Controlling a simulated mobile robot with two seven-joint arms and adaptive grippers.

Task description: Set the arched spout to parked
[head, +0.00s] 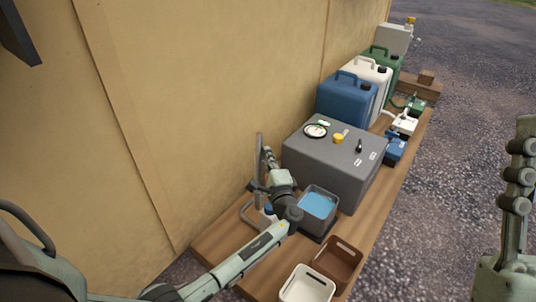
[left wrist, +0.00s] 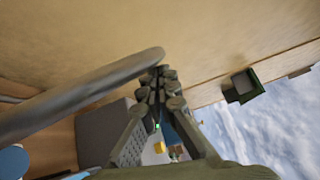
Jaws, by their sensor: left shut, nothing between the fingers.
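The arched spout shows as a thick grey curved pipe (left wrist: 95,84) in the left wrist view, its rounded end close beside my fingertips. In the head view, a slim grey upright (head: 259,155) stands by the wall behind my left gripper and seems to be part of it. My left gripper (head: 268,157) is shut and empty next to this upright; its closed fingers also show in the left wrist view (left wrist: 157,84). I cannot tell whether they touch the pipe. My left wrist hides the lower part of the spout. A grey basin with blue liquid (head: 318,204) stands just right of the gripper.
A grey box (head: 330,165) with a gauge, yellow knob and black lever stands behind the basin. Blue (head: 346,101), white and green canisters stand farther back. White (head: 306,285) and brown (head: 340,262) bins are in front. The tan wall (head: 215,110) is close on the left.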

